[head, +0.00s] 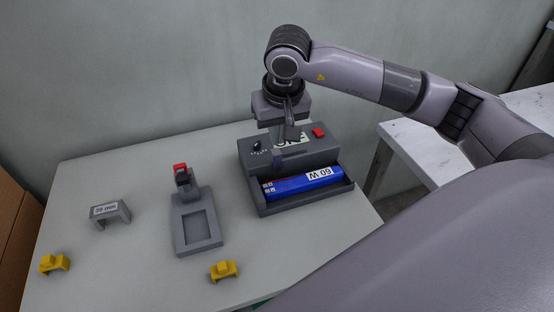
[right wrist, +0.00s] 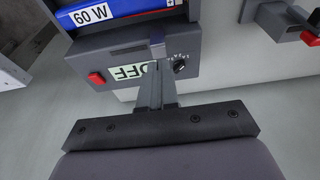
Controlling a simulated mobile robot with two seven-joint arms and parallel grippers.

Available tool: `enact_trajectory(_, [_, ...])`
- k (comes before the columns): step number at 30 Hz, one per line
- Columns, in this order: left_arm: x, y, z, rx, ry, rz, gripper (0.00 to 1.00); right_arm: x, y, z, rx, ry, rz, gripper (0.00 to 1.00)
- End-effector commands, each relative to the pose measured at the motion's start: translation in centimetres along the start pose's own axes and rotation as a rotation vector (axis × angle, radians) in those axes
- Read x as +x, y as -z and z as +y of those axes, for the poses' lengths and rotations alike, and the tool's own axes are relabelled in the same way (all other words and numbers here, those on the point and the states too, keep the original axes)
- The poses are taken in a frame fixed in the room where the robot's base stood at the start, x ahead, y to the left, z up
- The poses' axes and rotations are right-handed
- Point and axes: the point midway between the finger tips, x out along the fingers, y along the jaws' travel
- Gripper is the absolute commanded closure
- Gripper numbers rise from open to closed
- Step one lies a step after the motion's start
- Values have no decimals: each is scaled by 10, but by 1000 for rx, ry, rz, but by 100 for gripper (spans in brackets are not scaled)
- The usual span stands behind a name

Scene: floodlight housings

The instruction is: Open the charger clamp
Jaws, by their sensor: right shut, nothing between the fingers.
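The grey charger (head: 262,160) stands at the back right of the table, with a display reading OFF, a red button (head: 319,132) and a black knob (head: 257,146). A blue 60 W battery (head: 310,184) lies in its front tray. A small grey tab (head: 277,158), perhaps the clamp, sits at the charger's front edge; it also shows in the right wrist view (right wrist: 158,48). My right gripper (head: 291,132) is shut and empty, pointing down over the charger's top beside the display. In the right wrist view its fingers (right wrist: 157,72) partly cover the display. My left gripper is out of view.
A grey fixture (head: 211,243) with a red-tipped clamp (head: 180,170) stands left of the charger. A grey labelled bracket (head: 110,213) and two yellow pieces (head: 54,264) (head: 224,271) lie on the table. A wall rises behind; a second table (head: 410,138) is at right.

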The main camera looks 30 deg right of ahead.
Motion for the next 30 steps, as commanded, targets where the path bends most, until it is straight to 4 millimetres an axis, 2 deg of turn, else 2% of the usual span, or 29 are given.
enact_trajectory(13, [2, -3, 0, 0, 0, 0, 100, -8, -34, 0, 0, -1, -1, 100])
enact_trajectory(30, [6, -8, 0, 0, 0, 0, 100, -4, -38, 0, 1, -1, -1, 100])
